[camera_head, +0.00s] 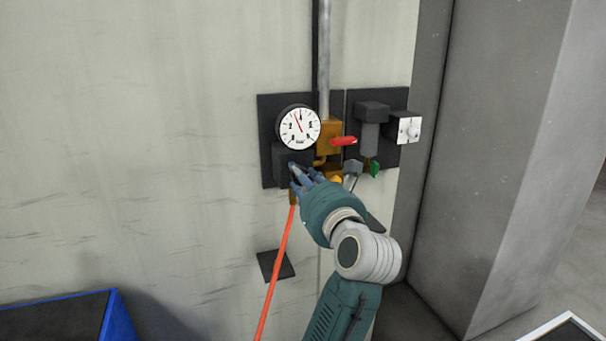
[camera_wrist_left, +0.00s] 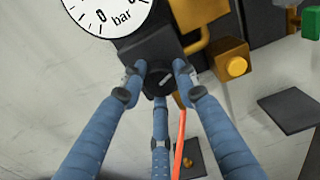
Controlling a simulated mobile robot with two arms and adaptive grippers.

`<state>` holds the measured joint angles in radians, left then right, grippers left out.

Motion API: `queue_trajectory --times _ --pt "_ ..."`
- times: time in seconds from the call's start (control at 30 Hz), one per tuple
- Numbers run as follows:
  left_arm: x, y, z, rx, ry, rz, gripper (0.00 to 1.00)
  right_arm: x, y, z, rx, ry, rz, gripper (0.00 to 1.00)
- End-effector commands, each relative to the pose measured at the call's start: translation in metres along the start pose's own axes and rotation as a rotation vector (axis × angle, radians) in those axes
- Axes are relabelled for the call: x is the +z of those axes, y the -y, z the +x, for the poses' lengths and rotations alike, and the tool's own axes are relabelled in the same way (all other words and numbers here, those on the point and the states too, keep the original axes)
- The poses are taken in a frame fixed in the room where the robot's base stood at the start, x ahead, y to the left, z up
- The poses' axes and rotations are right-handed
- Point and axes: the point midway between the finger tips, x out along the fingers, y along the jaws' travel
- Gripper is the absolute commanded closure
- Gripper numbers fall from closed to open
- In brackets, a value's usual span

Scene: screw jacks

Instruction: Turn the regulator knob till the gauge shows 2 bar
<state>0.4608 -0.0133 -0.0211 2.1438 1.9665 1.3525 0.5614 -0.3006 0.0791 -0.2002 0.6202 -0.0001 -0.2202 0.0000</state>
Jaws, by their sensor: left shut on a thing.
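The round white gauge (camera_head: 298,128) is on the wall panel in the head view. Its red needle points up and slightly left; the small numbers are too blurred to read surely. In the wrist view only the lower part of the gauge (camera_wrist_left: 108,12) shows, with "bar" on it and its needle out of frame. The dark regulator knob (camera_wrist_left: 158,82) sits below it, under a black block (camera_wrist_left: 150,45). My left gripper (camera_head: 297,176) has its blue fingers around the knob, shut on it. The fingers hide the knob in the head view. My right gripper is not in view.
Right of the gauge are a red-handled brass valve (camera_head: 343,141), a green part (camera_head: 374,168) and a grey box with a white dial (camera_head: 409,129). An orange hose (camera_head: 275,270) hangs below the gripper. A grey column (camera_head: 500,150) stands at right. The wall at left is clear.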

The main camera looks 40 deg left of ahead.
Motion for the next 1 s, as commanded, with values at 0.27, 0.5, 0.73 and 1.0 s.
queue_trajectory --times 0.27,0.5,0.73,1.0 --pt "0.013 0.002 0.0 0.0 0.019 0.256 0.96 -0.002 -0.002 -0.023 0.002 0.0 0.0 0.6" --pt "0.013 0.003 0.0 0.001 0.02 0.464 0.96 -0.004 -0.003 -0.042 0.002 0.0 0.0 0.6" --pt "0.012 0.004 0.0 0.002 0.022 0.609 0.96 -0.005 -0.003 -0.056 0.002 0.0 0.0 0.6" --pt "0.011 0.004 0.0 0.003 0.024 0.7 0.96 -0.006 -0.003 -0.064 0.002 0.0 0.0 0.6"
